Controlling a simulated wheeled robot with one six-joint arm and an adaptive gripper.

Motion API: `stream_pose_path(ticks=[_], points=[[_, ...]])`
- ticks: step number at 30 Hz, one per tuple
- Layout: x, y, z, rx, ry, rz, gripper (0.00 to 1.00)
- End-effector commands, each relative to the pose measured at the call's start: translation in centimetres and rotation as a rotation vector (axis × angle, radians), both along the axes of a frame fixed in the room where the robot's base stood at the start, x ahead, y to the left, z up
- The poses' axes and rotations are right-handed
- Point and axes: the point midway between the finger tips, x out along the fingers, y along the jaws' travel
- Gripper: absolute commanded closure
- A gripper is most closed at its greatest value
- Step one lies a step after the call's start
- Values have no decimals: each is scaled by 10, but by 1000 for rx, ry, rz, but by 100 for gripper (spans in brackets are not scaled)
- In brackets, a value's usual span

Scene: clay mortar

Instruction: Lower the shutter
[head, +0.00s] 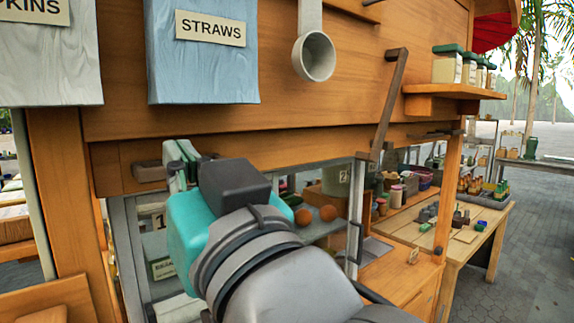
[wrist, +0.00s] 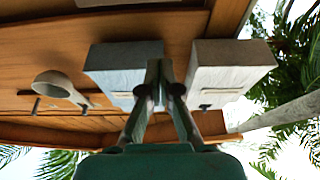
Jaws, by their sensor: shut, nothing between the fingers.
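A wooden board (head: 290,152), which looks like the shutter's lower edge, runs across the top of the stall's opening below a broad wooden panel (head: 270,80). I cannot tell exactly where the shutter's edges are. A small dark handle (head: 149,172) sits on the board's left end. A brown metal bar (head: 391,100) slants down to the board's right side. My gripper (head: 180,158) is shut and empty, with its fingers upright just right of the small handle; I cannot tell whether they touch the board. In the wrist view the shut fingers (wrist: 160,75) point up toward the wood.
A blue straws box (head: 203,60) and a grey napkins box (head: 45,60) hang above my gripper. A ladle (head: 315,55) hangs right of them. A shelf with jars (head: 447,68) juts out at right. Below are a glass case with oranges (head: 328,213) and a counter (head: 400,265).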

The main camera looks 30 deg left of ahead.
Motion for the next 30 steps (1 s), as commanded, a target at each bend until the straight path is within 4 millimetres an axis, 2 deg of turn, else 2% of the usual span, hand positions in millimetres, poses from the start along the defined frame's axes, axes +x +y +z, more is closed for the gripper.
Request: stream_pose_path(ticks=[14,21,30], points=[[26,74,27,-1,2,2,100],[27,73,-2,-2,1,-1,100],[26,72,-14,0,0,-1,100]])
